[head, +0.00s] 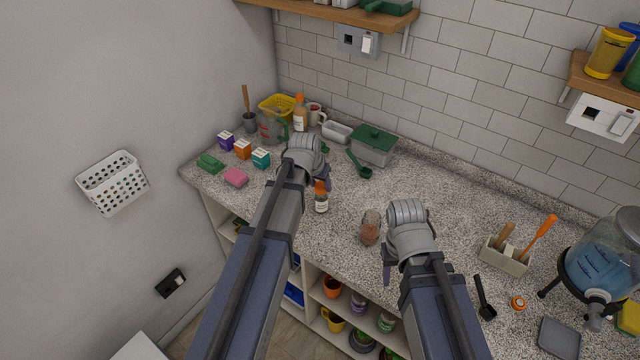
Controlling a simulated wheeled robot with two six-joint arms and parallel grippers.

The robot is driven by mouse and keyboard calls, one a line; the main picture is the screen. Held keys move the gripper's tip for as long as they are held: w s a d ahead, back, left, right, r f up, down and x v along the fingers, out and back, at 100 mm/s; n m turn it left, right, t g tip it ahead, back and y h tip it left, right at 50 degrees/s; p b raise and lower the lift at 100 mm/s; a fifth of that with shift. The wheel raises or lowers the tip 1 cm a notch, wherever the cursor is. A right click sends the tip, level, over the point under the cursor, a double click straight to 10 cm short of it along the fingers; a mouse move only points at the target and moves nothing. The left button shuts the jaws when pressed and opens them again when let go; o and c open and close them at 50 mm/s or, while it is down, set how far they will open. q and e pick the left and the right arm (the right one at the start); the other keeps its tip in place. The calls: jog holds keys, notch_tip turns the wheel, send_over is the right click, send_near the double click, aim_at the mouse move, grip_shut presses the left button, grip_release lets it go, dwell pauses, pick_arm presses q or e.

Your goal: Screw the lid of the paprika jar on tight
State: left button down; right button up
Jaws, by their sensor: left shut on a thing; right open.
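A clear glass jar with reddish-brown contents (370,229), likely the paprika jar, stands upright on the speckled counter; I see no lid on it. My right gripper (388,262) is open just to the right of the jar, apart from it as far as I can tell. I cannot make out the jar's lid.
A grey box with a green lid (374,146) and a green scoop (360,168) lie behind.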

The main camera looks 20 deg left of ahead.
pick_arm(q)
jog(key=shift+f+b, duration=0.35)
jog(key=shift+f, duration=0.1)
dwell(0.4)
jog(key=shift+r, duration=0.1)
jog(key=shift+c, duration=1.1)
grip_release()
jog(key=c, duration=1.3)
jog(key=shift+c, duration=0.2)
